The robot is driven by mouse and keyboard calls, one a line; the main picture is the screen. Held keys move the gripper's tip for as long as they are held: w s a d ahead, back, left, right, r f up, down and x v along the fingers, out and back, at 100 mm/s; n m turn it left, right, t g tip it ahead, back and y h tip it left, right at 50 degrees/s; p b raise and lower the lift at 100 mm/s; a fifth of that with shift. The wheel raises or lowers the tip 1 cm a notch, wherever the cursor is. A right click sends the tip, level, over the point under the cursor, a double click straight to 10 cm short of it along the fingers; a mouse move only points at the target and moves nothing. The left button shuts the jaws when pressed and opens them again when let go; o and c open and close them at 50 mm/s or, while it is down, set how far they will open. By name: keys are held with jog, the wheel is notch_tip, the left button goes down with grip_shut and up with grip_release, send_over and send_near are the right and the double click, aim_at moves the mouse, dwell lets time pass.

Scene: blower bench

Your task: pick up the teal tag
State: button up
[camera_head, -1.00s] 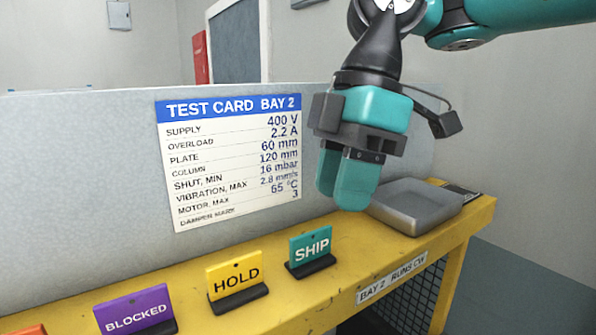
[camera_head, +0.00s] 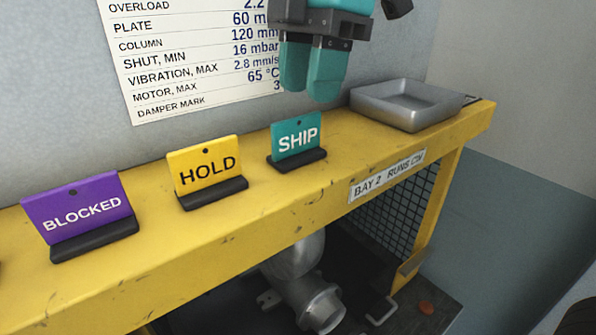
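The teal tag (camera_head: 296,137) reads SHIP and stands upright in a black base (camera_head: 297,160) on the yellow bench shelf. It is the rightmost of the tags in view. My gripper (camera_head: 310,88) hangs above and slightly right of the teal tag, fingers pointing down, apart from it. Its two teal fingers overlap from this angle, so the gap between them is not clear. Nothing shows held at the fingertips.
The yellow HOLD tag (camera_head: 204,170) and purple BLOCKED tag (camera_head: 82,212) stand to the left. A grey metal tray (camera_head: 408,104) sits at the shelf's right end. A test card (camera_head: 190,60) is on the panel behind. A metal blower part (camera_head: 305,290) is below the shelf.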

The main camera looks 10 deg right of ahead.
aim_at(298, 117)
jog(key=f+b, duration=0.1)
jog(key=f, duration=0.1)
jog(key=a+f+b, duration=0.1)
jog(key=f, duration=0.1)
jog(key=f+b, duration=0.2)
jog(key=shift+s+a, duration=0.2)
jog(key=shift+a, duration=0.05)
jog(key=shift+r, duration=0.1)
grip_shut()
